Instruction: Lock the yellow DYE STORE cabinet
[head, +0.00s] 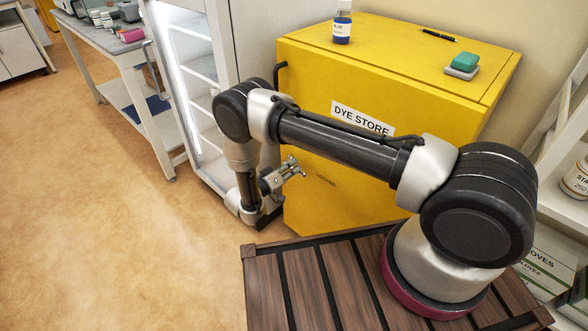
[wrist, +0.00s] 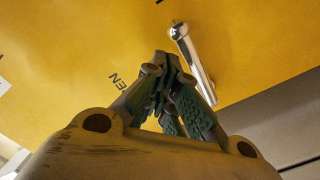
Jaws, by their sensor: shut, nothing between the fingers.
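The yellow DYE STORE cabinet (head: 340,60) stands behind my arm, its white name label (head: 362,118) on the front. Its door looks shut. A silver lever handle (wrist: 192,58) shows close up in the wrist view, slanting across the yellow door. Dark letters (wrist: 118,80), partly covered, are printed to the left of it; I read only "EN". Small dark print (head: 326,178) is also on the front in the head view, too small to read surely. My gripper (wrist: 165,70) is shut and empty, its fingertips just left of the lever. I cannot tell whether they touch it.
A blue-labelled bottle (head: 342,22), a black pen (head: 438,34) and a green block on a pale base (head: 463,65) are on the cabinet top. A glass-fronted white unit (head: 190,80) stands left of it, with a lab bench (head: 112,42) beyond. Open floor (head: 110,230) lies left.

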